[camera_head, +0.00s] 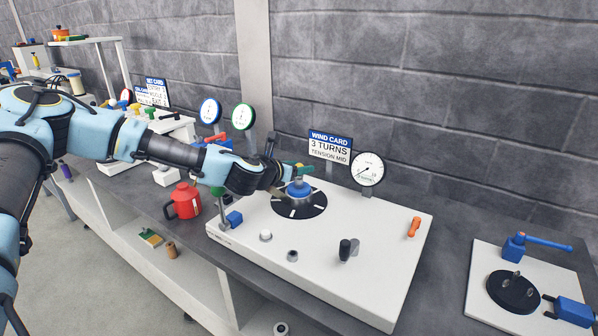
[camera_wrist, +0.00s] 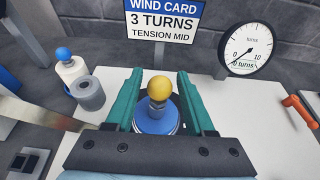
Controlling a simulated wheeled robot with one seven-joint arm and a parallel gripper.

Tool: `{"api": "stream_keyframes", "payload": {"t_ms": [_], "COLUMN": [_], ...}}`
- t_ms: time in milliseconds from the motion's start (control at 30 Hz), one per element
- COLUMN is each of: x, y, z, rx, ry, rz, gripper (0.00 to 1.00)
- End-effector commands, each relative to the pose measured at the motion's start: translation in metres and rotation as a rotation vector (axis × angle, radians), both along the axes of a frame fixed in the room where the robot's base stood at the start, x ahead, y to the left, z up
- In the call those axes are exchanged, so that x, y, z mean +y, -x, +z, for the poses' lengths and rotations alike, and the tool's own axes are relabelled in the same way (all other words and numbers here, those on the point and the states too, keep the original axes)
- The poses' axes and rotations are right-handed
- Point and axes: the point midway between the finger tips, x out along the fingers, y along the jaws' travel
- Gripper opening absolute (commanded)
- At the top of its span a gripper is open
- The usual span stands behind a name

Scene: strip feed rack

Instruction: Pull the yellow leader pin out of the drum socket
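The yellow leader pin (camera_wrist: 160,88) shows in the wrist view as a yellow ball on a short grey metal stem. It stands upright in the top of the blue drum (camera_wrist: 157,122). In the head view the blue drum (camera_head: 299,190) sits on a black disc (camera_head: 287,209), and the pin cannot be made out behind my gripper. My gripper (camera_wrist: 160,78) has its two green fingers apart, one on each side of the pin, with visible gaps. In the head view my gripper (camera_head: 300,170) is just above the drum. The drum socket is partly hidden.
A wind card (camera_head: 330,146) and a gauge (camera_head: 367,168) stand behind the white plate (camera_head: 345,285). A black-topped knob (camera_head: 344,249) and an orange handle (camera_head: 414,227) are on it. A grey roller (camera_wrist: 88,93) and metal strip (camera_wrist: 35,109) lie left of my fingers.

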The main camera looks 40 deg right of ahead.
Motion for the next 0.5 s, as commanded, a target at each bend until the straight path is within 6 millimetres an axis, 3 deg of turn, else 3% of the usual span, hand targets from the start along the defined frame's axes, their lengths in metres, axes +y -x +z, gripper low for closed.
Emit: {"api": "stream_keyframes", "payload": {"t_ms": [67, 433, 500], "x": [0.0000, 0.0002, 0.0002], "y": [0.0000, 0.0001, 0.0001], "z": [0.0002, 0.0003, 0.0003], "rx": [0.000, 0.000, 0.000], "ry": [0.000, 0.000, 0.000], "rz": [0.000, 0.000, 0.000], "gripper": [0.44, 0.02, 0.00]}}
